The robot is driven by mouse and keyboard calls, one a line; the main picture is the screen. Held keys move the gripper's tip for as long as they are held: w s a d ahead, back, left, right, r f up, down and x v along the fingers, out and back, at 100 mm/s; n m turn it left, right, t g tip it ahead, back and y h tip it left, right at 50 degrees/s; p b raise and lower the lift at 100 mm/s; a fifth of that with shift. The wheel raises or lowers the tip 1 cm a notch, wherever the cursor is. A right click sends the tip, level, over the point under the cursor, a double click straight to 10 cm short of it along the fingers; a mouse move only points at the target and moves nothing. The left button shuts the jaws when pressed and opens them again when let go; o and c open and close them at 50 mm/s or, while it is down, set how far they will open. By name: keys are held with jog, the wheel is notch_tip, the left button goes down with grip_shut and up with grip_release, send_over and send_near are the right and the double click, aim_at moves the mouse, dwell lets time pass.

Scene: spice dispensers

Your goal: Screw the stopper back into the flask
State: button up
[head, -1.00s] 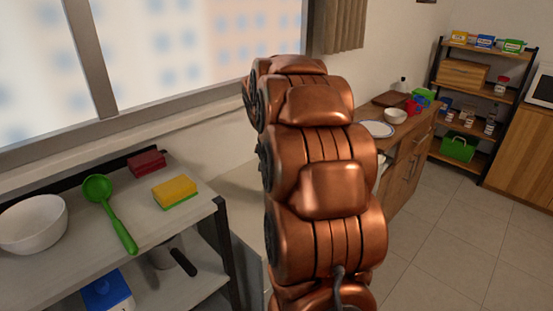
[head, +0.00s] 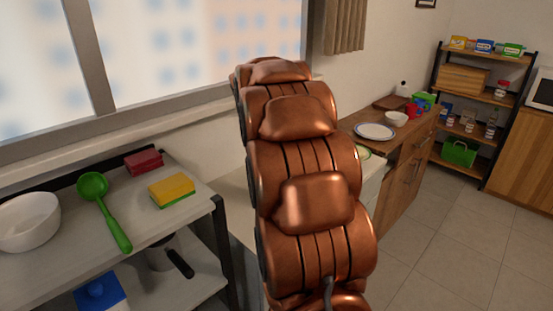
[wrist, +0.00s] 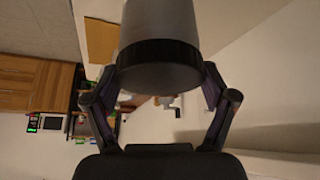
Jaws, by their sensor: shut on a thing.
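In the wrist view a grey cylinder (wrist: 160,25) with a wide black band at its near end fills the top middle. It looks like the flask or its stopper; I cannot tell which. My gripper (wrist: 166,77) has one finger on each side of it and is shut on it at the black band. The far end of the cylinder is cut off by the frame. In the head view my copper arm hides my gripper and the held thing. A small pale bottle with a dark top (head: 403,88) stands far off on the wooden counter; I cannot tell what it is.
A grey shelf unit (head: 150,235) at left holds a white bowl (head: 28,222), a green ladle (head: 105,210) and a yellow sponge (head: 171,190). The wooden counter (head: 413,150) bears a plate (head: 375,131) and a bowl (head: 397,118). Open floor (head: 440,240) lies at right.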

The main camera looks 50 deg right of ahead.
jog(key=o, duration=1.1)
jog(key=v, duration=1.2)
